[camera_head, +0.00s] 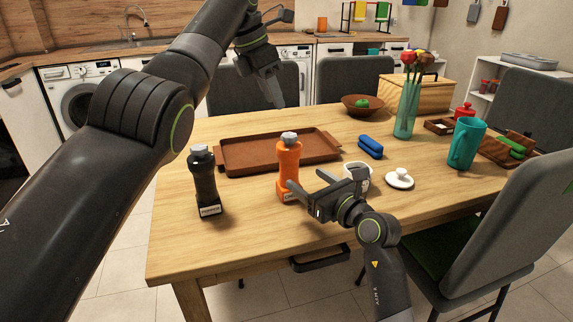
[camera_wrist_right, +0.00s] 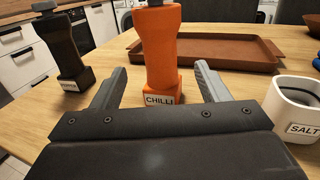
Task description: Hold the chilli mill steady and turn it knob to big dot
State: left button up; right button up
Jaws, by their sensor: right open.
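The orange chilli mill (camera_head: 288,165) stands upright on the table, with a grey knob (camera_head: 289,137) on top. In the right wrist view the mill (camera_wrist_right: 163,50) shows its CHILLI label, and its knob is mostly cut off. My right gripper (camera_head: 311,184) is open and low at the mill's near side. In the wrist view its fingertips (camera_wrist_right: 160,75) lie either side of the mill's lower body, with gaps visible. My left gripper (camera_head: 272,92) hangs above the tray, behind and left of the mill, apart from it. Its finger gap is unclear. Dot marks are not readable.
A dark pepper mill (camera_head: 204,180) stands left of the chilli mill. A brown tray (camera_head: 232,170) lies behind. A white salt pot (camera_wrist_right: 293,103) is close to my right gripper's right side. A white lid (camera_head: 399,180) and a blue object (camera_head: 370,146) lie further right.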

aim_at(284, 163)
jog(key=x, duration=1)
jog(key=shift+w+a, duration=0.2)
jog(key=shift+w, duration=0.05)
